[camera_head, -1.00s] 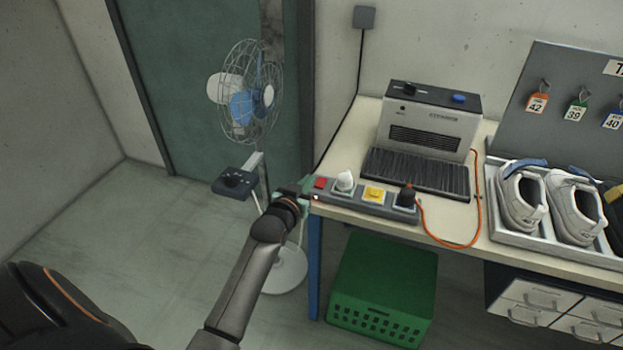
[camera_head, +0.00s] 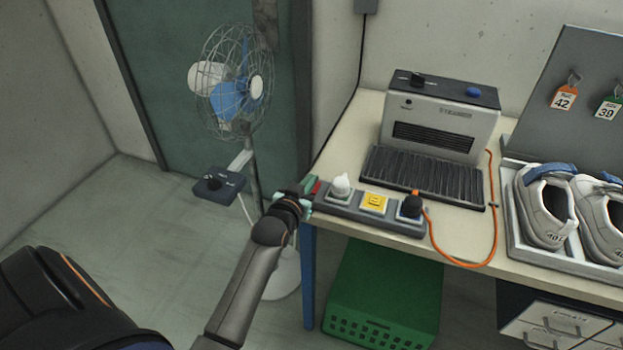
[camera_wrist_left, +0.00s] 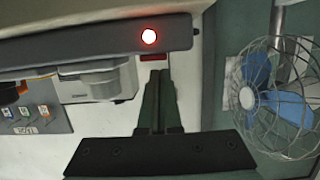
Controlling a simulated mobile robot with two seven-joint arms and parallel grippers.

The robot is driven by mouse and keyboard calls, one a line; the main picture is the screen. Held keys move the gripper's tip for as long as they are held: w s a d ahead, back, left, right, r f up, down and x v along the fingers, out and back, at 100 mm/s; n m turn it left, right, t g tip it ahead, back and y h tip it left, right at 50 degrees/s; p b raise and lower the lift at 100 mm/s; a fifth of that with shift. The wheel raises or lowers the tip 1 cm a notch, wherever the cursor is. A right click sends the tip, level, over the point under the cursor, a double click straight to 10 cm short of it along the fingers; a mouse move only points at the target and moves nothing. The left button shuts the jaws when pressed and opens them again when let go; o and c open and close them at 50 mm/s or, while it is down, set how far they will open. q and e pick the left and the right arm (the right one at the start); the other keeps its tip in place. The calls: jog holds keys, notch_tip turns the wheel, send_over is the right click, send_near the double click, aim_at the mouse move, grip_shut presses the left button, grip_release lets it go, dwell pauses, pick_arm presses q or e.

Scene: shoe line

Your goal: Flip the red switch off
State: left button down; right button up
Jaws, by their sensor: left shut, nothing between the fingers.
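The red switch (camera_head: 315,187) is at the left end of a grey power strip (camera_head: 334,212) on the table's front left edge. My left gripper (camera_head: 308,188) is at that end of the strip, shut and empty, and partly hides the switch. In the left wrist view the shut fingertips (camera_wrist_left: 156,76) are close to the dark red switch (camera_wrist_left: 155,57); I cannot tell whether they touch. A light (camera_wrist_left: 149,37) on the strip's side glows there. The switch's tilt is not clear. My right gripper is out of view.
The strip holds a white plug (camera_head: 341,187), a yellow piece (camera_head: 374,203) and a black plug (camera_head: 411,207) with an orange cable. A heater-like machine (camera_head: 440,130) stands behind. A fan (camera_head: 235,85) stands left, and a green crate (camera_head: 385,290) is under the table.

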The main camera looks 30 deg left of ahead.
pick_arm(q)
jog(key=shift+f, duration=0.4)
jog(key=shift+r, duration=0.1)
